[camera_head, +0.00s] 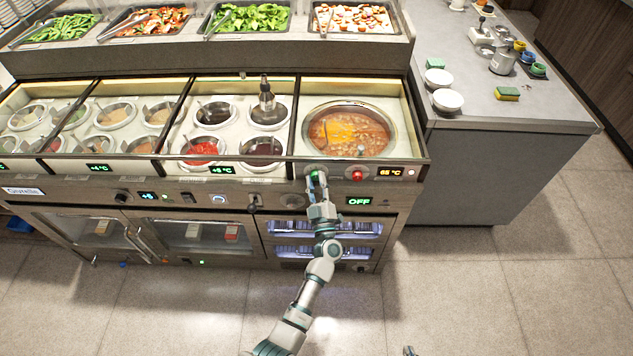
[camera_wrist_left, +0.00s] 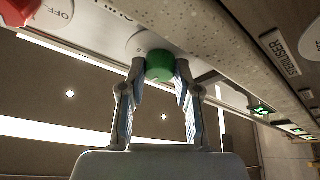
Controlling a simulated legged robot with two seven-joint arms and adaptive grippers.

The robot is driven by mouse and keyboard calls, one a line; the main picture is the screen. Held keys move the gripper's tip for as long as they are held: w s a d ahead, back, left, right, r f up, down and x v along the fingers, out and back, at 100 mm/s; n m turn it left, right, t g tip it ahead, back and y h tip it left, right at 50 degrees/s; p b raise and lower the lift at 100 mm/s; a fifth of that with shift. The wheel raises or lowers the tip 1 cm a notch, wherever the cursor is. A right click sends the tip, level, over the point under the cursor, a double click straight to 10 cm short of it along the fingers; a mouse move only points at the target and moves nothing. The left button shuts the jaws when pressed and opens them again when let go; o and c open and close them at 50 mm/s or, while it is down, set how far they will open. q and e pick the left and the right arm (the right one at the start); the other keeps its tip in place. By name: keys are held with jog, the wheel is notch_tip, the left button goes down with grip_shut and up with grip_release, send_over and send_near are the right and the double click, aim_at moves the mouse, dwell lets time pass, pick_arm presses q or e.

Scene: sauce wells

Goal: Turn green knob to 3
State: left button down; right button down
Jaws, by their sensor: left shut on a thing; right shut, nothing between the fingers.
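The green knob (camera_wrist_left: 160,66) sits on the front panel below the soup pot. My left gripper (camera_wrist_left: 160,85) is shut on it, one finger on each side. In the head view my left gripper (camera_head: 318,185) reaches up to the panel and covers most of the knob. A pale dial plate (camera_wrist_left: 135,44) with a partly seen number lies behind the knob; the knob's pointer and setting cannot be read. Only a small grey tip of my right gripper (camera_head: 410,351) shows at the bottom edge of the head view; it is shut and empty, away from the counter.
A red knob (camera_head: 356,175) is close to the right of the green one, with a display (camera_head: 390,173) beside it. A soup pot (camera_head: 348,131) sits above. A lower display (camera_head: 359,201) reads OFF. A grey side counter (camera_head: 510,125) stands right; the floor in front is clear.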

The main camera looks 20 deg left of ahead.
pick_arm(q)
jog(key=shift+f, duration=0.1)
jog(key=c, duration=1.2)
grip_release()
jog(key=shift+d, duration=0.1)
jog(key=o, duration=0.4)
jog(key=shift+w, duration=0.1)
jog(key=v, duration=1.2)
jog(key=shift+f, duration=0.1)
